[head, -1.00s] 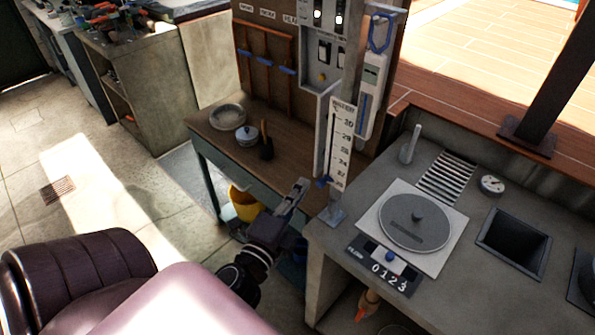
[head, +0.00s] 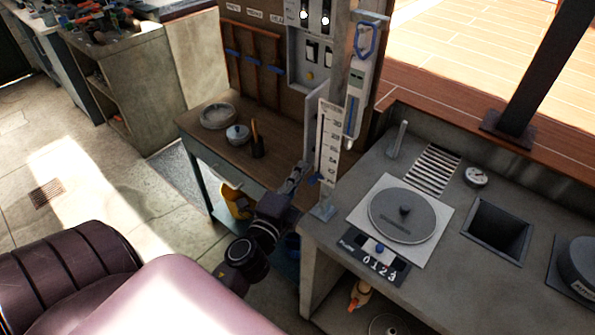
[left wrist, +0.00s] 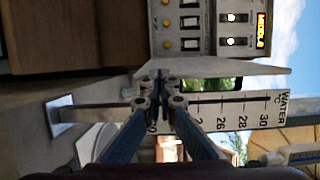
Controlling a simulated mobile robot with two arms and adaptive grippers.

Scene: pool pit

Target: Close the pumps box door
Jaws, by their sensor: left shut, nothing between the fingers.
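The pumps box (head: 309,62) is a light grey box with switches and lamps on the brown board at the workbench. Its door (head: 313,128) stands open, a thin pale panel jutting from the box, partly hidden behind the thermometer strip. My left gripper (head: 301,167) is shut and empty, low beside the door's lower part. In the left wrist view the box (left wrist: 191,28) is at the top, turned sideways, and the door (left wrist: 225,67) is a pale slab below it. The fingertips (left wrist: 160,80) are near its left end; I cannot tell whether they touch.
The white water thermometer strip (head: 327,150) stands close right of the gripper, on the grey counter (head: 335,240). Left, a wooden bench (head: 190,125) holds a grey dish, a lidded pot and a dark holder. A yellow bucket (head: 238,203) is underneath.

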